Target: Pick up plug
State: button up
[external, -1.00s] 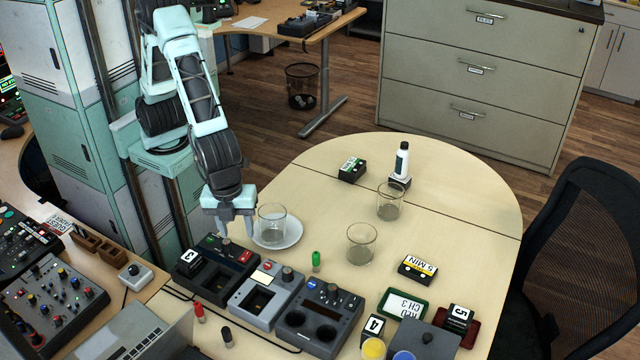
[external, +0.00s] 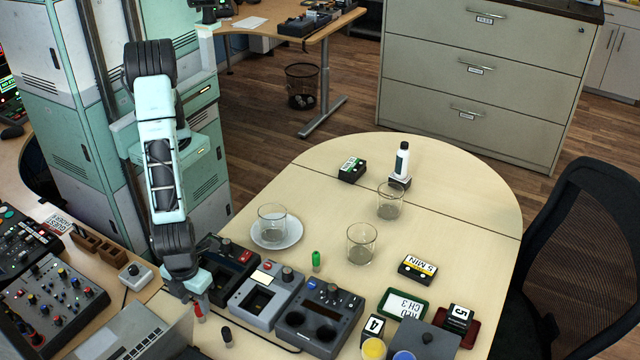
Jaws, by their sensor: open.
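Three small plugs are in the external view. A red plug (external: 199,312) stands at the near left, beside the black devices. A black plug (external: 227,336) stands a little nearer and to its right. A green plug (external: 316,260) stands farther back, behind the devices. My gripper (external: 199,298) points down at the red plug, with its open fingers at or just above it. The fingers partly hide the red plug, and I cannot tell whether they touch it. The black and green plugs are clear of my gripper.
A black device (external: 232,262), a grey device (external: 262,296) and a dark two-well device (external: 318,318) stand right of my gripper. A laptop (external: 135,335) lies close on the left. A glass (external: 271,222) stands on a white saucer (external: 290,236) behind.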

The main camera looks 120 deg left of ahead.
aim_at(199, 315)
jog(key=shift+s+a+f+p, duration=0.1)
jog(key=shift+f+p, duration=0.1)
jog(key=shift+f, duration=1.25)
jog(key=shift+a+f+p, duration=0.1)
jog(key=shift+f+p, duration=0.05)
jog(key=shift+f, duration=1.25)
grip_shut()
